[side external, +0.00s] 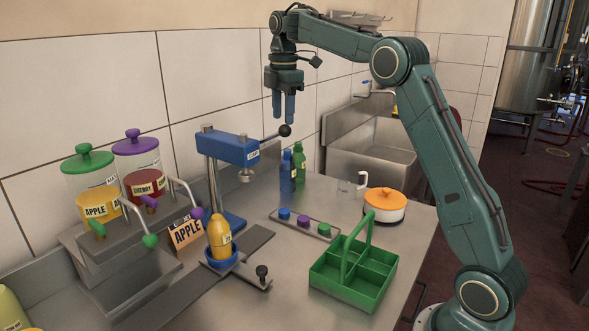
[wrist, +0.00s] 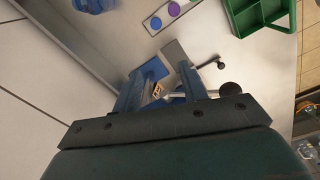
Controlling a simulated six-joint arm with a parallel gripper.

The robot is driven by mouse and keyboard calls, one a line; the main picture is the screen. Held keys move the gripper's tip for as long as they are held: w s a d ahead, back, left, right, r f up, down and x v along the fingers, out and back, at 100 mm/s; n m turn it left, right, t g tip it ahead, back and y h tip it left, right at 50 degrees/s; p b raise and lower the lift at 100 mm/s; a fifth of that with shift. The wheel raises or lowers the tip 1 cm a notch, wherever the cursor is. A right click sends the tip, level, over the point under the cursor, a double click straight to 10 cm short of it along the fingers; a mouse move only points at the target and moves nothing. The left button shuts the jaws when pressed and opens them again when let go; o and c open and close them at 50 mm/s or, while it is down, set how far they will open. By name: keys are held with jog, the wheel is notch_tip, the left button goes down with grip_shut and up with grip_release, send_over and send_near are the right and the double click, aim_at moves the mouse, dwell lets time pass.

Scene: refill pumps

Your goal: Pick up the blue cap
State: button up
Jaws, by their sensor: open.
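The blue cap (side external: 284,213) lies at the left end of a flat grey strip (side external: 313,231), beside a purple cap (side external: 303,221) and a green cap (side external: 324,229). In the wrist view the blue cap (wrist: 156,22) is near the top, with the purple cap (wrist: 174,8) up and right of it. My gripper (side external: 283,117) points down, open and empty, high above the counter and well above the caps. In the wrist view its fingers (wrist: 161,76) stand apart over the blue press, and the cap lies beyond their tips.
A blue press (side external: 228,149) with a ball-ended lever stands left of the caps, a yellow bottle (side external: 220,238) in its holder. Blue (side external: 286,172) and green (side external: 299,168) bottles stand behind the caps. A green crate (side external: 352,284) and orange-lidded pot (side external: 385,204) are to the right.

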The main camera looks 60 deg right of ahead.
jog(key=shift+w+d+f+n, duration=0.5)
jog(key=shift+w+d+f, duration=0.15)
jog(key=shift+d+f, duration=0.2)
send_over(284, 211)
notch_tip(284, 211, down, 23)
jog(key=shift+r, duration=0.15)
dwell(0.5)
jog(key=shift+f, duration=2.55)
jog(key=c, duration=0.5)
